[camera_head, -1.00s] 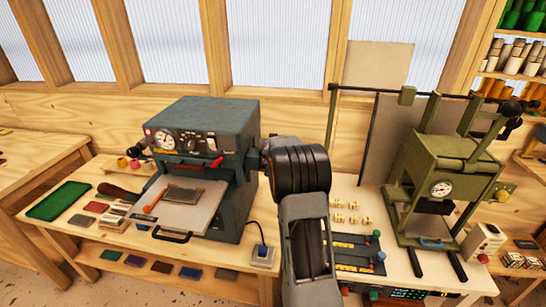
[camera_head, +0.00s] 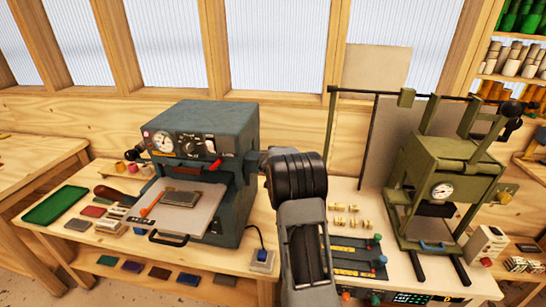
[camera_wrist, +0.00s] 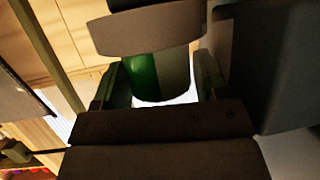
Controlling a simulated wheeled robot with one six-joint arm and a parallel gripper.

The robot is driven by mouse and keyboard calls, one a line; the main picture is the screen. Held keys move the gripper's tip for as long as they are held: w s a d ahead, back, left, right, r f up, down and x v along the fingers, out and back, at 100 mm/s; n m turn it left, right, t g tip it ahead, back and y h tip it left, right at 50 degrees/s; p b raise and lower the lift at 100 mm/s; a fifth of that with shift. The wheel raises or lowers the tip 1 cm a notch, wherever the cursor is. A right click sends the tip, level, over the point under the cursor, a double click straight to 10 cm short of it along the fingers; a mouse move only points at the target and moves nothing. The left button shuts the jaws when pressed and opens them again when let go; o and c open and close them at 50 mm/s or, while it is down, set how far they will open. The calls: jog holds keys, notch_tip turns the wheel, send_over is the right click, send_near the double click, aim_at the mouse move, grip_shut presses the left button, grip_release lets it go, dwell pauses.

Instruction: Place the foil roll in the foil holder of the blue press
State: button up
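The blue press (camera_head: 205,132) is a dark blue-grey box with dials, a red lever and a pulled-out plate, on the bench at left. I cannot make out its foil holder. My arm stands in front, and its far end reaches to the right side of the blue press. My gripper is hidden in the head view. In the wrist view my gripper (camera_wrist: 158,84) has a green foil roll (camera_wrist: 143,72) between its fingers and looks shut on it. Part of the roll is in dark shade or covered by the dark parts around it.
An olive-green press (camera_head: 445,180) stands on the bench at right. Small brass pieces (camera_head: 350,222) and a control panel lie between the presses. A green tray (camera_head: 55,206) lies at far left. A shelf (camera_head: 515,72) with several rolls is at top right.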

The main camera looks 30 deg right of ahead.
jog(key=shift+r, duration=0.25)
jog(key=s+a+r+n+y, duration=0.2)
jog(key=s+a+r+y, duration=0.15)
jog(key=s+a, duration=0.65)
jog(key=s+a+r+n+y, duration=0.35)
jog(key=s+a, duration=0.25)
jog(key=a, duration=0.8)
jog(key=s+a+f+g, duration=0.1)
jog(key=s+a+g, duration=0.2)
jog(key=s, duration=0.6)
jog(key=s+a+f+n+g+y, duration=0.1)
jog(key=s+a+g, duration=0.2)
jog(key=s, duration=0.6)
jog(key=shift+s+a+f+b, duration=0.15)
jog(key=shift+s+a+b, duration=0.15)
jog(key=shift+a+b, duration=0.25)
